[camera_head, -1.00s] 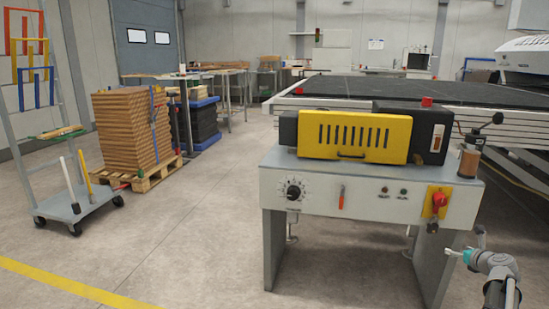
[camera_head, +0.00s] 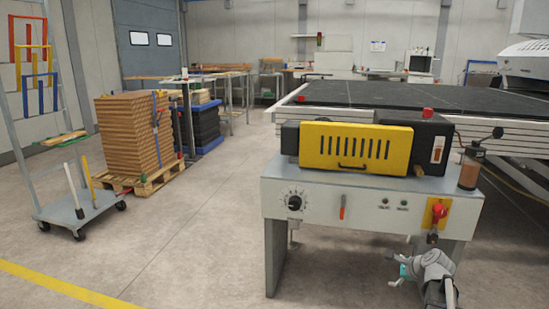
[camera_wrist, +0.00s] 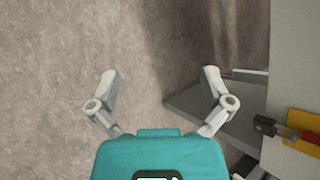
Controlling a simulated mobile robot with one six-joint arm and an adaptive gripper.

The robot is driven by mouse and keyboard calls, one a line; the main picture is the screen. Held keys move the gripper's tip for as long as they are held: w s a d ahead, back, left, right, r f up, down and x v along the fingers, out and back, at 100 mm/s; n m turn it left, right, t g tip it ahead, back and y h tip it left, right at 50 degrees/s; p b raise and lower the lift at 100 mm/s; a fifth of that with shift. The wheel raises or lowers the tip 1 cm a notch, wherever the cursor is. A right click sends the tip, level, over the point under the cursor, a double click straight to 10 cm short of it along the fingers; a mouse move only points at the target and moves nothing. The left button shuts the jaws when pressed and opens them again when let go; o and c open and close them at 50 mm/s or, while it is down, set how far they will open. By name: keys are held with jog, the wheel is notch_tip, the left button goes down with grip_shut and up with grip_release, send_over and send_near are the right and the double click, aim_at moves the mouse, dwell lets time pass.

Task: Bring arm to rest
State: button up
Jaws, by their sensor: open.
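My gripper (camera_head: 403,268) is in front of the right side of the roller coater (camera_head: 370,200), low down beside its leg. In the wrist view my gripper (camera_wrist: 161,73) has its two grey fingers spread apart. Nothing is between them, and bare floor shows beyond. The teal gripper body fills the bottom of that view. The coater has a yellow slotted cover (camera_head: 356,146) and a front panel with a dial (camera_head: 295,203).
A red switch on a yellow plate (camera_head: 437,213) is above my gripper; the yellow plate also shows in the wrist view (camera_wrist: 301,146). A trolley (camera_head: 80,212) and a pallet of stacked boards (camera_head: 130,140) stand left. Open floor (camera_head: 190,250) lies between.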

jog(key=s+a+r+n+g+h+p, duration=0.15)
jog(key=s+a+n+g+p, duration=0.25)
jog(key=s+a+n, duration=0.6)
jog(key=s+a+r+n+g+h+p, duration=0.1)
jog(key=s+a+n+g+h+p, duration=0.2)
jog(key=s+a+n, duration=0.65)
notch_tip(320, 180, up, 38)
jog(key=w+a+n+g+p, duration=0.1)
jog(key=w+a+n+p, duration=0.1)
jog(key=p, duration=3.6)
jog(key=shift+a+y, duration=0.3)
jog(key=shift+y, duration=0.15)
